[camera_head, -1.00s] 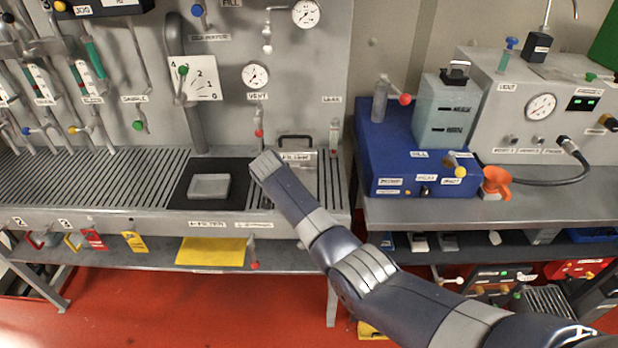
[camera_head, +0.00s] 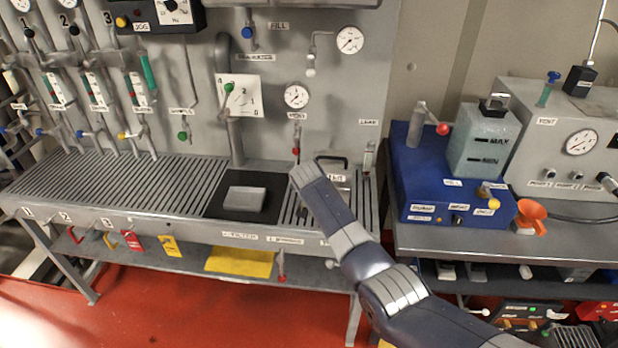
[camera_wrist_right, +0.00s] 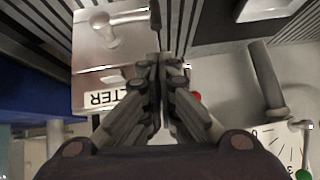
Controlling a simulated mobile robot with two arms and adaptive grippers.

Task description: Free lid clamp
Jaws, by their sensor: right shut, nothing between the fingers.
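A metal filter housing (camera_head: 346,182) with a label and a black handle (camera_head: 331,160) stands at the right end of the slatted bench, partly behind my right arm. In the right wrist view its metal top (camera_wrist_right: 85,58) shows at upper left, with a rounded metal lever or knob (camera_wrist_right: 106,32), perhaps the lid clamp. A dark upright bar (camera_wrist_right: 155,14) stands just beyond my fingertips; I cannot tell whether they touch. My right gripper (camera_wrist_right: 160,62) is shut and empty beside the housing's labelled edge. The arm hides it in the head view. My left gripper is in no view.
A grey block (camera_head: 245,197) lies on a black mat (camera_head: 222,209) left of my arm. Gauges, valves and a white dial plate (camera_head: 243,92) line the back panel.

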